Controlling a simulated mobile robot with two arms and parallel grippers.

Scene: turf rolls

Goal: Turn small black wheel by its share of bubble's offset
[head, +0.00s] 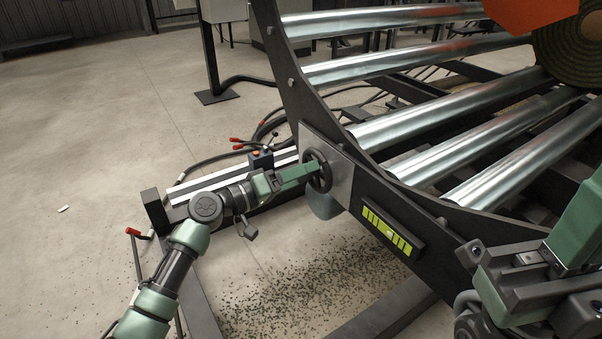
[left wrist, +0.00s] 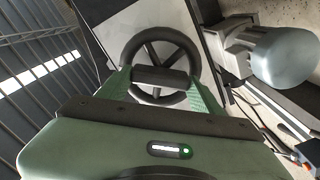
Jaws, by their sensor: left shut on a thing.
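The small black wheel (head: 327,178) is spoked and sits on a pale metal plate on the dark cradle frame. It also shows in the left wrist view (left wrist: 160,34), face on. My left gripper (head: 311,172) reaches it from the left. Its green fingers stand either side of the wheel's lower part and are shut on it. The spirit level (head: 392,231), with a yellow-green vial, is fixed to the frame to the right of the wheel. A pale bubble seems near the vial's middle; its exact offset is too small to tell. My right gripper (head: 530,282) is at the lower right, its jaws unclear.
Shiny steel rollers (head: 430,110) span the cradle, with a turf roll (head: 570,48) at the upper right. A rounded grey-blue part (head: 323,206) hangs below the wheel plate. Cables and a small blue box (head: 261,160) lie behind my left gripper.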

